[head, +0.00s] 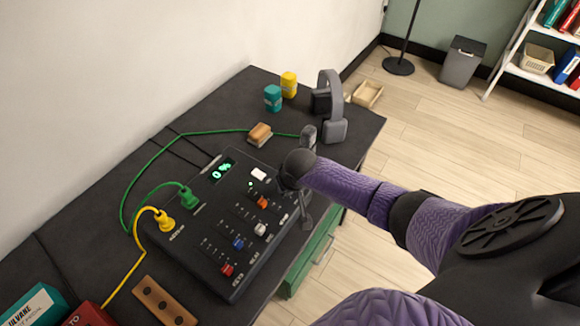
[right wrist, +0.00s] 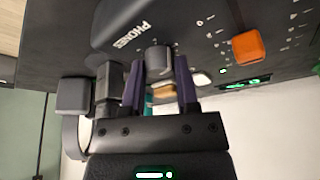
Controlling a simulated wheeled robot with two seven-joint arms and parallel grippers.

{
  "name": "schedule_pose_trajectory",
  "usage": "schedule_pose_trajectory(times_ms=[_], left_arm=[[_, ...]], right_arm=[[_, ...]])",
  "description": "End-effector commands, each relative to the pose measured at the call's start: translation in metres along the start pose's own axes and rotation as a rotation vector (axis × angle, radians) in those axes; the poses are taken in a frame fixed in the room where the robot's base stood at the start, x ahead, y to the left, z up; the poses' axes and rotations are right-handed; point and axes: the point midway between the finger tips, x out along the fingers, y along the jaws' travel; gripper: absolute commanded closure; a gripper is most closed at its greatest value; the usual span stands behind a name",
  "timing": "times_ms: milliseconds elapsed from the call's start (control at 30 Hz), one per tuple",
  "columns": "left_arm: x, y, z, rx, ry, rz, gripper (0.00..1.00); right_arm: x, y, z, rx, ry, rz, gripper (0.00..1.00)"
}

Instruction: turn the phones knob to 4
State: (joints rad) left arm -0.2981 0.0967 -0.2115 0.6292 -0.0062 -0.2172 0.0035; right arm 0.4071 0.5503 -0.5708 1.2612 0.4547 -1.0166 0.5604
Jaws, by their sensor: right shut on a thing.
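The black mixer (head: 190,249) lies on the dark table, with coloured sliders, a small display (head: 221,170) of green characters I cannot read surely, and a white button. The grey phones knob (right wrist: 158,60) stands beside the PHONES lettering in the right wrist view. My right gripper (right wrist: 160,90) has its two purple fingers on either side of this knob, shut on it. In the head view my dark wrist (head: 298,165) covers the mixer's right corner and hides the knob. The knob's pointer and scale value cannot be read. My left gripper is not in view.
Grey headphones (head: 334,108) stand just behind my right wrist. A wooden-topped block (head: 260,134), teal jar (head: 272,98) and yellow jar (head: 289,85) stand behind the mixer. Green and yellow cables (head: 136,245) run from its left side. A wooden strip (head: 163,301) lies in front.

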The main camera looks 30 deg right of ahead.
Motion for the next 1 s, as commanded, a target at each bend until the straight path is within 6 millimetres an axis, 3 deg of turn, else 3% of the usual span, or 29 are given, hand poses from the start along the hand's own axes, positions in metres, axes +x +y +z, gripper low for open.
schedule_pose_trajectory(times_ms=[100, 400, 1000], left_arm=[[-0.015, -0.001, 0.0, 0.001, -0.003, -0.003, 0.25], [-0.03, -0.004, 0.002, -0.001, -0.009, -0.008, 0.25], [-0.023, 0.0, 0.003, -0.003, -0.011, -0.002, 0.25]], right_arm=[[-0.004, -0.002, -0.001, 0.101, -0.001, 0.037, 1.0], [-0.001, -0.004, -0.001, 0.364, -0.001, 0.146, 1.0], [0.002, -0.004, -0.002, 0.873, 0.001, 0.358, 1.0]])
